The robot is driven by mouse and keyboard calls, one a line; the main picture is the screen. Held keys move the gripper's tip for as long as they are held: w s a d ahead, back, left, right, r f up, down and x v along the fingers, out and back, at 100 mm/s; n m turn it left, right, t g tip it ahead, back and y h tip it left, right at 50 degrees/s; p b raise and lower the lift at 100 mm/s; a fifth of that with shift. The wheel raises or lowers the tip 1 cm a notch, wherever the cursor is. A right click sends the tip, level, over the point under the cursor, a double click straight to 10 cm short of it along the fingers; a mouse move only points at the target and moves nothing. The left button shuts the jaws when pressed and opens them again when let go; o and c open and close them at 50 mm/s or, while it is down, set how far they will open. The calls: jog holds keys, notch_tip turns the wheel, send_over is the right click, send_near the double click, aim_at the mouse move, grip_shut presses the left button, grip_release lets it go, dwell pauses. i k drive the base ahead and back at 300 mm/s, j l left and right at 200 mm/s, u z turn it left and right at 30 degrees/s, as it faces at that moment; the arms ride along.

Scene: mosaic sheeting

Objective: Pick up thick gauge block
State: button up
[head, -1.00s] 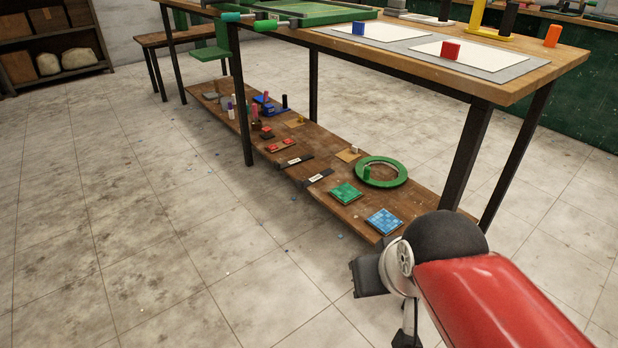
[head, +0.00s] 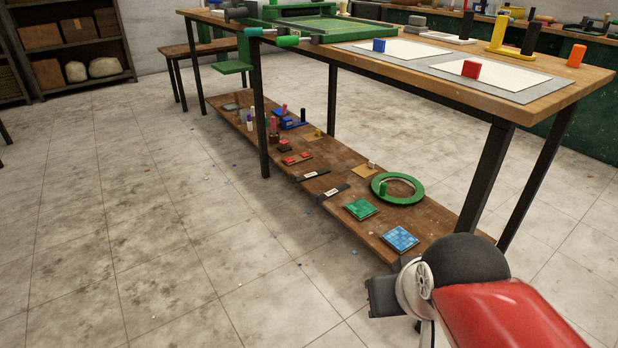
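No block is clearly marked as the thick gauge block. Two small blocks stand on white sheets on the wooden bench top: a red block (head: 471,69), the wider-looking one, and a blue block (head: 379,45) to its left. I cannot tell from this view which is the thick gauge block. My gripper (head: 382,298) seems to be the dark part at the end of my red arm, at the lower right. It is low in front of the bench, well apart from both blocks. Its fingers cannot be made out.
The bench (head: 545,98) has dark legs and a low wooden shelf (head: 335,218). On the shelf are a green ring (head: 419,195), a green tile (head: 361,209) and a blue tile (head: 400,239). An orange block (head: 577,55) stands at the top's right. Open floor lies left.

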aim_at(303, 178)
jog(key=i+j+z, duration=0.35)
jog(key=i+j, duration=0.4)
jog(key=i, duration=0.35)
jog(key=i+j+z, duration=0.4)
jog(key=i+j, duration=0.55)
jog(key=j, duration=0.1)
